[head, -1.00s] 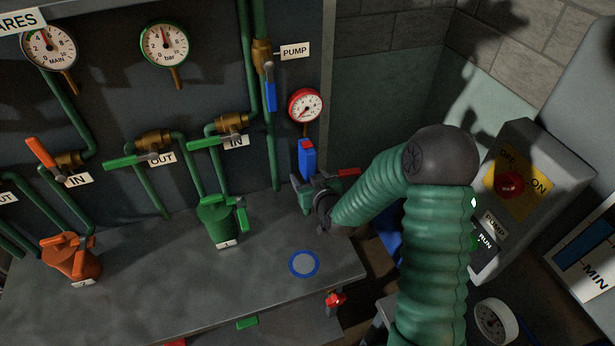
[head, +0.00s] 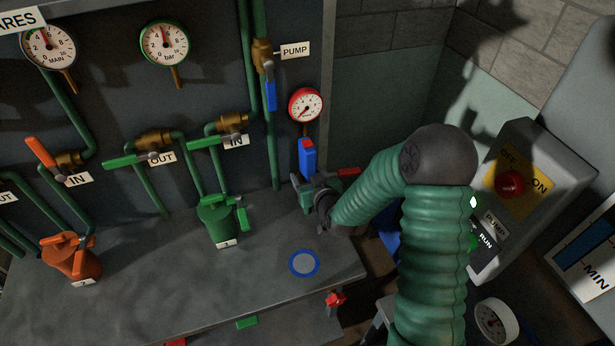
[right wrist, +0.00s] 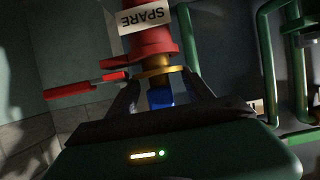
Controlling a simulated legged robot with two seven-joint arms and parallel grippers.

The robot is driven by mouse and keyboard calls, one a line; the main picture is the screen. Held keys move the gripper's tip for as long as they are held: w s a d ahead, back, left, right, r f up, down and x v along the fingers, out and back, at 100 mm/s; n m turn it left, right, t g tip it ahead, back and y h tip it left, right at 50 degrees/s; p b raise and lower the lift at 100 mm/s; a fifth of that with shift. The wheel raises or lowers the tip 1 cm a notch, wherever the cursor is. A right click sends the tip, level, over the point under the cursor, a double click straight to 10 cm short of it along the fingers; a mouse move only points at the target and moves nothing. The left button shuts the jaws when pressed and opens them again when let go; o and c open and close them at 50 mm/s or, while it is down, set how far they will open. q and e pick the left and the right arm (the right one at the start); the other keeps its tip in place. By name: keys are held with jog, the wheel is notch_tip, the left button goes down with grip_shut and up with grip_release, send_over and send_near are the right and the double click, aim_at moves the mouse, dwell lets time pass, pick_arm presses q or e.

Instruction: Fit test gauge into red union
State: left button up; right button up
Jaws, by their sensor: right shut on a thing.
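A brass ring (right wrist: 157,73) is in line between the blue part and the red union (right wrist: 150,38), which has a SPARE label. I cannot tell how deep it sits. A red handle (right wrist: 85,88) sticks out beside the union. My left gripper is not in view.
A green pot (head: 218,220) and an orange pot (head: 70,260) stand on the bench (head: 170,290). A blue-ringed spot (head: 304,263) on the bench is bare. A pump switch box (head: 535,165) is at the right.

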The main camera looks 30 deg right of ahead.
jog(key=shift+r+p, duration=0.3)
jog(key=shift+r, duration=0.3)
jog(key=shift+b, duration=0.3)
dwell(0.9)
jog(key=shift+f+b, duration=1.1)
jog(key=shift+f, duration=0.2)
jog(key=o, duration=1.5)
jog(key=shift+r, duration=0.1)
jog(key=shift+c, duration=0.2)
jog(key=o, duration=0.4)
jog(key=shift+a, duration=0.1)
